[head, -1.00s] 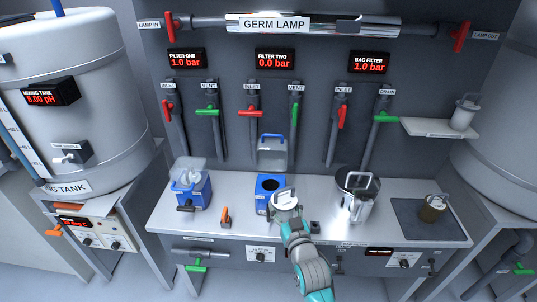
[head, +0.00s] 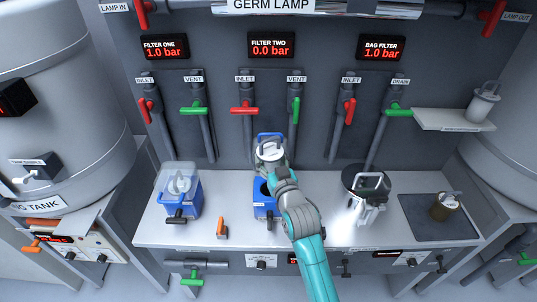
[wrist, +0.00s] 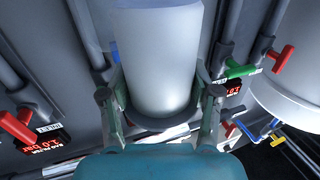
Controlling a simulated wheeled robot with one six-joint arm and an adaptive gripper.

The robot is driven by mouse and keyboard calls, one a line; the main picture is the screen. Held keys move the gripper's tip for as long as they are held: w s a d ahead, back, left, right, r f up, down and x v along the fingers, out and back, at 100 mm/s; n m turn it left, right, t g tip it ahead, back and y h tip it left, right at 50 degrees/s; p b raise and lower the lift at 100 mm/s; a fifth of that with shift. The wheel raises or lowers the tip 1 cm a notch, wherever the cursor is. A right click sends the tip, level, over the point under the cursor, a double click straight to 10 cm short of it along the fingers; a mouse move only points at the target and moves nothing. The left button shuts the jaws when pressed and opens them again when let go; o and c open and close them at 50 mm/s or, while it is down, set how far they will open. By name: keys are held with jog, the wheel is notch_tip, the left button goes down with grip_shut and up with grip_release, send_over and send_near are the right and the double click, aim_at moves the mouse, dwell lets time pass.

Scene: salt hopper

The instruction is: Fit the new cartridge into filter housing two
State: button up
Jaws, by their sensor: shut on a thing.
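In the head view, filter housing two (head: 261,211) is a blue box on the bench with a dark round opening, partly hidden by my arm. Its lid stands raised behind it, with a blue handle (head: 269,136) showing; the rest is mostly hidden. My gripper (head: 272,163) is above and behind the opening. It is shut on the new cartridge (wrist: 160,60), a plain white cylinder in the wrist view with a finger on either side. In the head view, the cartridge (head: 269,152) shows only as a small pale shape, apart from the opening.
Filter housing one (head: 181,195) is closed on the left. An orange-handled valve (head: 222,229) stands between the housings. The metal bag filter (head: 367,185) stands right. A shelf (head: 440,118) holds a white canister (head: 482,103).

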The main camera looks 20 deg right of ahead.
jog(key=shift+s, duration=0.1)
jog(key=shift+f, duration=2.9)
jog(key=shift+f, duration=3.45)
jog(key=o, duration=1.3)
jog(key=shift+f, duration=0.1)
jog(key=shift+o, duration=0.5)
jog(key=shift+f, duration=0.1)
